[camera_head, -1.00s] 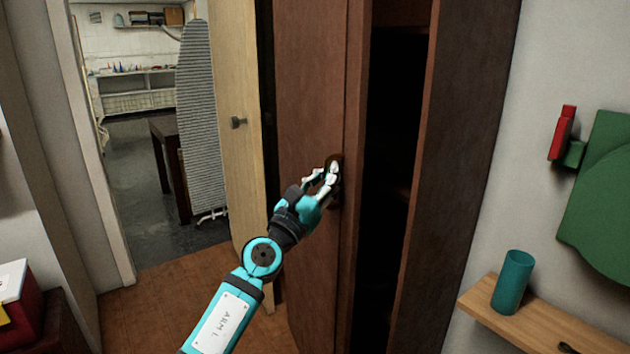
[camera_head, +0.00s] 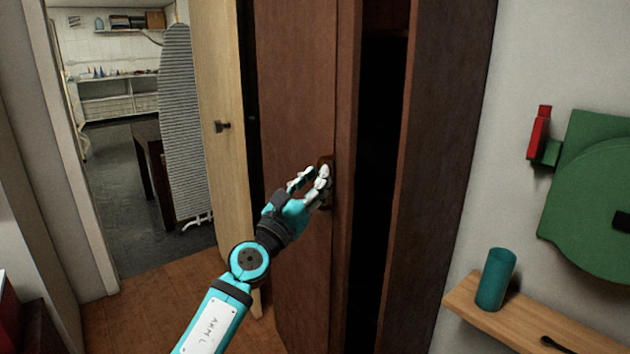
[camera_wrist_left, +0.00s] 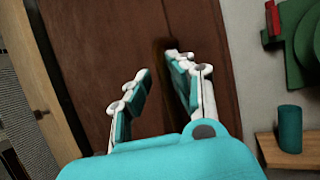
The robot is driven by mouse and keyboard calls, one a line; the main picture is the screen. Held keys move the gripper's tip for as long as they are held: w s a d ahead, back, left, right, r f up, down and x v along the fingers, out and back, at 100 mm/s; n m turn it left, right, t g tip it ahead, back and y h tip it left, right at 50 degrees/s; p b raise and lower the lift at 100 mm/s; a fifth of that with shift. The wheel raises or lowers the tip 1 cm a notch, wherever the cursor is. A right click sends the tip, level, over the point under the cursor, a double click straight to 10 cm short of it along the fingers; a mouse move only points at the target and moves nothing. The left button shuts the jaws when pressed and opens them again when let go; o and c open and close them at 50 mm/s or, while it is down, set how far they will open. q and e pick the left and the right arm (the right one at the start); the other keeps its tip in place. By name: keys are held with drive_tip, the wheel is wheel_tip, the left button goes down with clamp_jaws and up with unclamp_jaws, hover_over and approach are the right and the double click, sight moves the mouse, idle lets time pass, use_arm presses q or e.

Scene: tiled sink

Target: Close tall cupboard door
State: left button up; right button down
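The tall cupboard's reddish-brown door (camera_head: 297,90) stands ajar in the head view. A dark gap (camera_head: 380,150) shows between the door's edge and the cupboard's brown side panel (camera_head: 445,130). My left gripper (camera_head: 309,177) is at the door's front near its right edge, in front of a dark handle or plate (camera_head: 329,163) that it partly hides. In the left wrist view, the fingers of my left gripper (camera_wrist_left: 160,75) are apart with nothing between them, facing the door (camera_wrist_left: 110,40). Whether a fingertip touches the door is unclear. My right gripper is out of view.
A light wooden door (camera_head: 220,90) with a knob stands just left of the cupboard. A doorway with an ironing board (camera_head: 182,120) lies farther left. On the right, a wall shelf (camera_head: 465,296) holds a teal cup (camera_head: 496,278), below a green wall-mounted object (camera_head: 590,190).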

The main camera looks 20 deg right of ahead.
use_arm(q)
drive_tip(key=v, duration=1.2)
